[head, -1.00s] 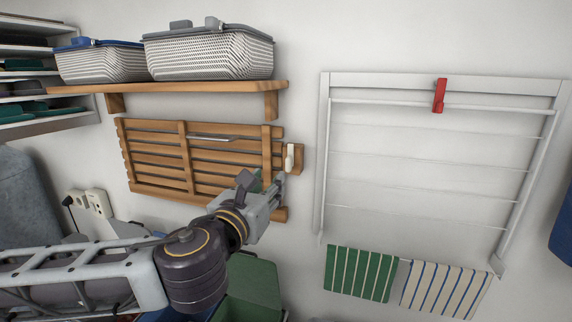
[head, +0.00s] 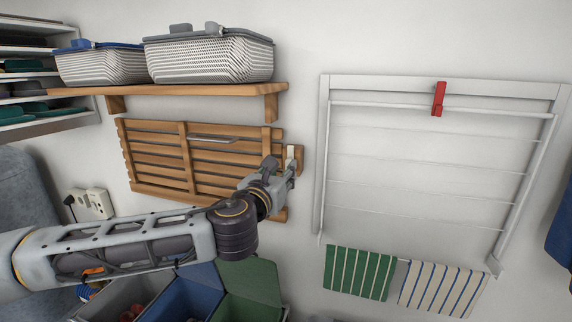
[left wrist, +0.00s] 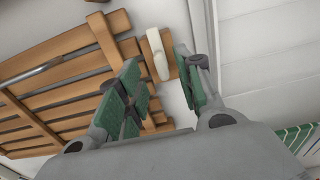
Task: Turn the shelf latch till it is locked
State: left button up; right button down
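The shelf latch is a cream-white bar (head: 291,153) standing upright on a small wooden block at the right end of the folded slatted wooden shelf (head: 155,155). My left gripper (head: 281,168) is just below and in front of it, partly covering its lower part. In the left wrist view, the latch (left wrist: 155,53) lies ahead, between the lines of the two green-padded fingers (left wrist: 160,75). The fingers are apart with nothing held between them. I cannot tell if either touches the latch. My right gripper is not in view.
A wall shelf (head: 190,90) with two baskets is above the slatted shelf. A white drying rack (head: 323,160) with a red clip and striped cloths is to the right. Blue and green bins (head: 250,285) stand below. Bare wall lies between latch and rack.

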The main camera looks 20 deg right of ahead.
aim_at(287, 164)
pick_arm(q)
jog(key=shift+p+x, duration=0.35)
jog(key=shift+x, duration=1.8)
grip_shut()
